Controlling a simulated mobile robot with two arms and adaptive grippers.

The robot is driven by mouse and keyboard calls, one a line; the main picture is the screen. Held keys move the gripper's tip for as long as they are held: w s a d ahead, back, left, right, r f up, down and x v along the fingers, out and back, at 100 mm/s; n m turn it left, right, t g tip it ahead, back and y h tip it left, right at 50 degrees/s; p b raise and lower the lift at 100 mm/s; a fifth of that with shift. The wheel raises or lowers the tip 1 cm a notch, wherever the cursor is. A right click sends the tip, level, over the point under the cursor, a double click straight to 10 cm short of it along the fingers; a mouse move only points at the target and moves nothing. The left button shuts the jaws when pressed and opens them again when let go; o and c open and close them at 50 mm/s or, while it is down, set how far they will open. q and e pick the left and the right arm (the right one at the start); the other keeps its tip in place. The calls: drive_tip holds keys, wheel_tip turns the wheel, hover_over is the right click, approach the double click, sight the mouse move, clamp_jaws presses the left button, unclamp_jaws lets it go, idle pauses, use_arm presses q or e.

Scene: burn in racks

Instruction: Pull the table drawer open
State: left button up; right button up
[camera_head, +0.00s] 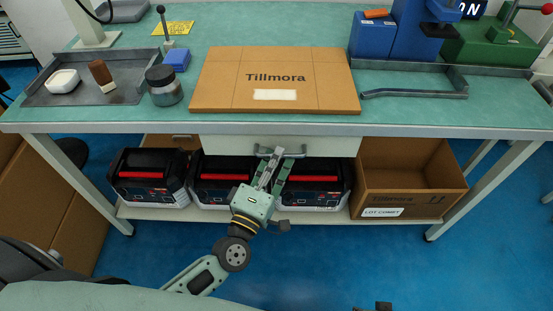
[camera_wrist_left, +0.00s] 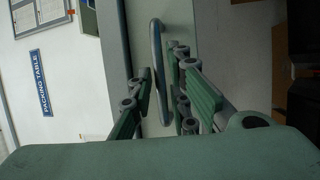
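The table drawer has a plain pale front (camera_head: 225,145) under the table's front edge and looks shut. Its grey bar handle (camera_head: 292,154) is at the middle of the front. My left gripper (camera_head: 275,160) reaches up to the handle from below. In the left wrist view the handle (camera_wrist_left: 157,60) stands between the two green fingers of my left gripper (camera_wrist_left: 162,85). The fingers are apart, one on each side of the bar, with narrow gaps showing. The fingertips partly hide the handle in the head view.
On the table (camera_head: 330,35) are a Tillmora box (camera_head: 215,80), a grey tray (camera_head: 120,92), a jar (camera_head: 167,93) and blue and green equipment. Black-and-red cases (camera_head: 150,190) and an open carton (camera_head: 400,190) stand on the lower shelf. The floor in front is clear.

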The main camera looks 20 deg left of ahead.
use_arm(q)
drive_tip(key=shift+c, duration=0.3)
clamp_jaws()
